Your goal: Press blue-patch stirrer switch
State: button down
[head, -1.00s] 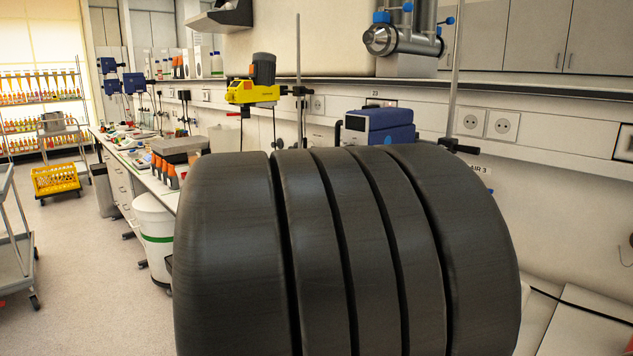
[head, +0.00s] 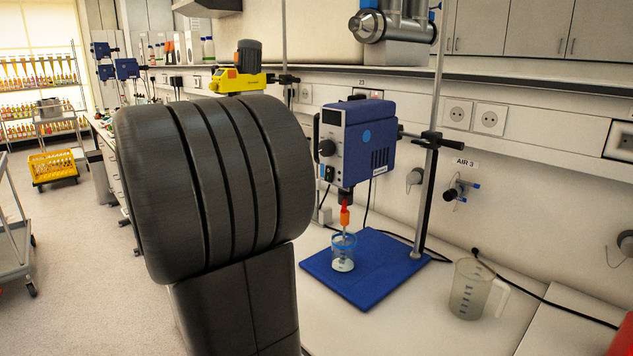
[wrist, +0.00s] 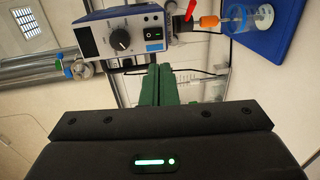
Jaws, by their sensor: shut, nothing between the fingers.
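The blue stirrer (head: 356,145) has a light-blue round patch (head: 366,136) on its side and hangs on a stand over a blue base plate (head: 375,290). Its front shows a dark knob and a switch (head: 329,173) with green. In the wrist view the stirrer's front panel (wrist: 118,37) is at the top, with the switch (wrist: 154,34) right of the knob (wrist: 120,40). My gripper (wrist: 160,68) is shut and empty. Its green fingertips appear just below the switch in that picture; whether they touch the panel cannot be told. My arm hides the gripper in the head view.
A beaker (head: 343,252) stands on the plate under the orange-and-red stirring shaft (head: 345,215). A clear jug (head: 472,288) is to the right. A yellow stirrer (head: 238,80) is further left. The stand rod (head: 428,190) is right of the blue stirrer.

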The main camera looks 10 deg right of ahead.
aim_at(327, 181)
jog(key=p+x, duration=0.3)
jog(key=x, duration=1)
jog(key=shift+d, duration=0.25)
jog(key=shift+w+d, duration=0.2)
jog(key=shift+f, duration=0.1)
jog(key=shift+w+d+b, duration=0.1)
jog(key=shift+b, duration=0.95)
jog(key=shift+f, duration=0.15)
